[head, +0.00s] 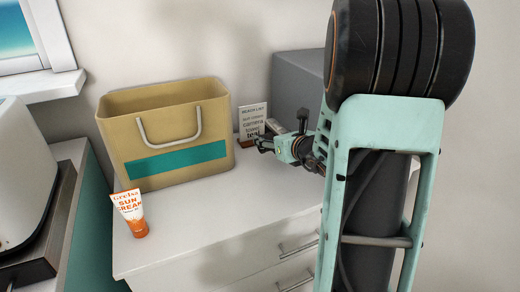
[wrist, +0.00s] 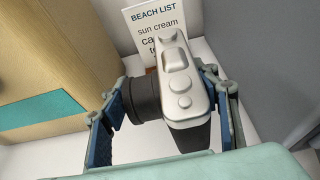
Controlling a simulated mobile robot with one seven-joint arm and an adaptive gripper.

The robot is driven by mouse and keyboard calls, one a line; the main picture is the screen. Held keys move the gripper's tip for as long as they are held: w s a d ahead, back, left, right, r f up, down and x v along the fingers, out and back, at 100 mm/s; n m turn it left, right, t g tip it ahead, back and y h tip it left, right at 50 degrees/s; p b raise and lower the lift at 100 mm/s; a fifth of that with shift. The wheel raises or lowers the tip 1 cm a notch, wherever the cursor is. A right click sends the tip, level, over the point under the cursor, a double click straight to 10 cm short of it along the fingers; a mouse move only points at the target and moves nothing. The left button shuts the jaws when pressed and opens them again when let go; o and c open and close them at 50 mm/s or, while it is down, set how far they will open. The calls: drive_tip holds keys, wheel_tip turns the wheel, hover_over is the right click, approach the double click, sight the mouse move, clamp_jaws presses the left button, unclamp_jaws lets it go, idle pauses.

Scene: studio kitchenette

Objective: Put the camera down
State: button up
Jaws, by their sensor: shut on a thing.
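The silver and black camera (wrist: 182,82) shows in the wrist view, with its dark lens pointing left. My gripper (wrist: 165,112) is shut on the camera, one blue-padded finger at the lens side and the other at the opposite side. In the head view my gripper (head: 283,147) is over the right part of the white cabinet top (head: 207,212), in front of the list card. The camera is mostly hidden there by my arm and gripper. I cannot tell whether its underside touches the cabinet top.
A tan beach bag (head: 170,115) with a teal stripe stands left of my gripper. An orange-white sun cream tube (head: 130,212) stands at the front left. A beach list card (head: 252,119) stands behind, beside a grey box (head: 297,80). The front middle of the top is clear.

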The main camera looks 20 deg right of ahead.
drive_tip(key=shift+w+f, duration=0.95)
drive_tip(key=shift+f, duration=0.1)
drive_tip(key=shift+w+f+b, duration=0.15)
drive_tip(key=shift+f+b, duration=0.2)
drive_tip(key=shift+f, duration=0.5)
drive_tip(key=shift+w+f+b, duration=0.1)
drive_tip(key=shift+f+b, duration=0.2)
drive_tip(key=shift+f, duration=0.5)
drive_tip(key=shift+f, duration=0.1)
drive_tip(key=shift+f+b, duration=0.15)
drive_tip(key=shift+b, duration=0.15)
drive_tip(key=o, duration=1.7)
drive_tip(key=shift+c, duration=0.2)
